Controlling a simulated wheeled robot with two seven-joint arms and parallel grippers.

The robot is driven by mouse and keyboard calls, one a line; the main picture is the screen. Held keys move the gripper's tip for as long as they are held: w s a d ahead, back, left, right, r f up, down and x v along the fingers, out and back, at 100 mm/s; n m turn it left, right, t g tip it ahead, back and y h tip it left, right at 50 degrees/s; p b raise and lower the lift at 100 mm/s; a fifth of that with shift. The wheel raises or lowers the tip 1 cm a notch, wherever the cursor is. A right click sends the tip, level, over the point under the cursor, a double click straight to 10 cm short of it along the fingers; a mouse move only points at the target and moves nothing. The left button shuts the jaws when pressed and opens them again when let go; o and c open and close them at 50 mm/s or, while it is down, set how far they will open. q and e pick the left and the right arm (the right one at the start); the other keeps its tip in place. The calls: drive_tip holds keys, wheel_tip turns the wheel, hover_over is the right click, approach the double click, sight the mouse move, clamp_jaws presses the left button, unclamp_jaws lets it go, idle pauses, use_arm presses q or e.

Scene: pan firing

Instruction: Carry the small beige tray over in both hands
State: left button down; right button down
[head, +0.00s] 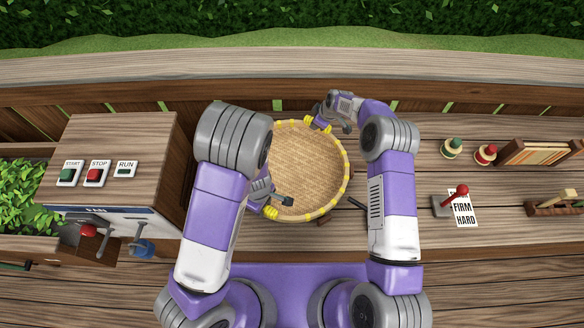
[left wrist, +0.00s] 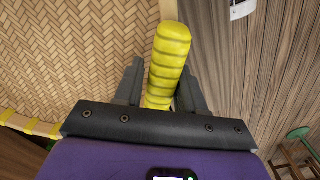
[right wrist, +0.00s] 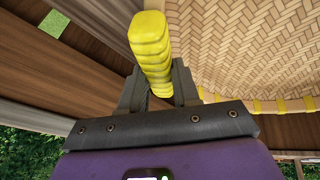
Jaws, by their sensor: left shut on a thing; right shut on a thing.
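The small beige tray (head: 305,170) is round and woven, with yellow wraps along its rim. It is at the middle of the head view and looks empty. My left gripper (head: 268,206) is shut on a yellow handle (left wrist: 168,62) at the tray's near left edge. My right gripper (head: 321,122) is shut on a yellow handle (right wrist: 150,48) at the far edge. The woven face also shows in the left wrist view (left wrist: 75,50) and the right wrist view (right wrist: 250,45). I cannot tell how high the tray is above the bench.
A wooden console (head: 120,145) with START, STOP and RUN switches stands left. To the right are a red-knobbed lever (head: 452,200) by a FIRM/HARD card (head: 464,208), green (head: 451,148) and red (head: 485,154) knobs, and a wooden rack (head: 540,152). Dark sticks lie by the tray.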

use_arm(q)
drive_tip(key=shift+r, duration=0.15)
use_arm(e)
drive_tip(key=shift+r, duration=0.2)
